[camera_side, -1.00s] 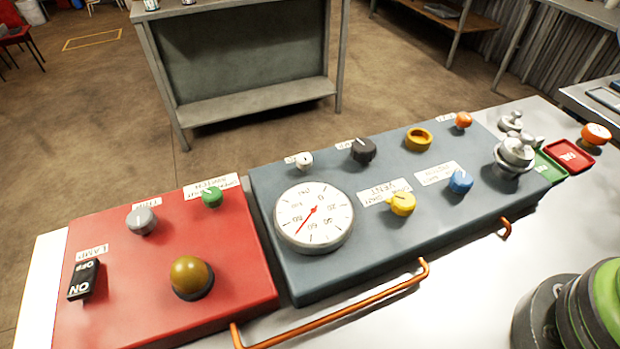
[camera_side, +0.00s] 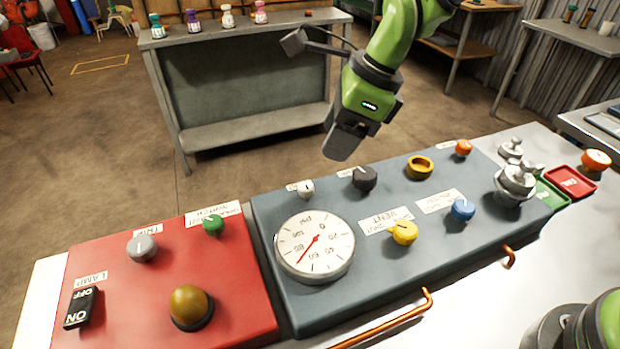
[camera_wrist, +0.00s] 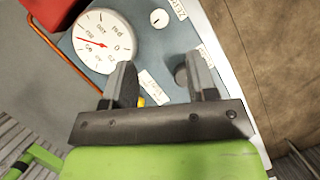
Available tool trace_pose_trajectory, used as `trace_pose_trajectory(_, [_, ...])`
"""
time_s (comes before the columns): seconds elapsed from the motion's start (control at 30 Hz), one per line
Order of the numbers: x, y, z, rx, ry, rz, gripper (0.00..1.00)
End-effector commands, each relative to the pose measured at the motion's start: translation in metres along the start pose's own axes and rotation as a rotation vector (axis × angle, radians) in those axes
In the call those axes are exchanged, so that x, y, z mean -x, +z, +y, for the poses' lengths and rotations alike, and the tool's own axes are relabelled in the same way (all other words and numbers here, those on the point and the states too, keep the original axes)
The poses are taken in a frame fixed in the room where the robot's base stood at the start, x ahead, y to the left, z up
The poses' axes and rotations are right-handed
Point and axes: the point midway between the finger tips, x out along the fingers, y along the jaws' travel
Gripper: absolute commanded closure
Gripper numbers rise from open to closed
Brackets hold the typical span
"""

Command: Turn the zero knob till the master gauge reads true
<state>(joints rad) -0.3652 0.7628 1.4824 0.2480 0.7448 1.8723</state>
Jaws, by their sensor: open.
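The master gauge (camera_side: 315,247), a round white dial, sits on the blue-grey panel; its red needle points between 60 and 80. The small white zero knob (camera_side: 306,189) stands behind it. In the wrist view the gauge (camera_wrist: 102,45) is at upper left and the white knob (camera_wrist: 158,19) at top centre, beside a label reading ZERO. My gripper (camera_side: 343,152) hangs above the panel's back edge, right of the white knob and apart from it. In the wrist view my gripper (camera_wrist: 162,64) has its two fingers spread, with nothing held.
A dark knob (camera_side: 364,178) lies close below my gripper. A yellow vent knob (camera_side: 404,232), blue knob (camera_side: 462,209) and brass ring (camera_side: 419,167) share the panel. An orange rail (camera_side: 385,322) runs along the front. The red panel (camera_side: 240,290) is at left.

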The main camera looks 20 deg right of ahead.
Motion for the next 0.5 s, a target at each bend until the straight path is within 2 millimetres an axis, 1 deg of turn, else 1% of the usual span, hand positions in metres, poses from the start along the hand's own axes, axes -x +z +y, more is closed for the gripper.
trace_pose_trajectory(0.17, [-0.019,0.000,0.001,-0.024,0.007,0.004,0.47])
trace_pose_trajectory(0.5, [-0.081,-0.001,0.001,-0.020,0.007,0.005,0.47])
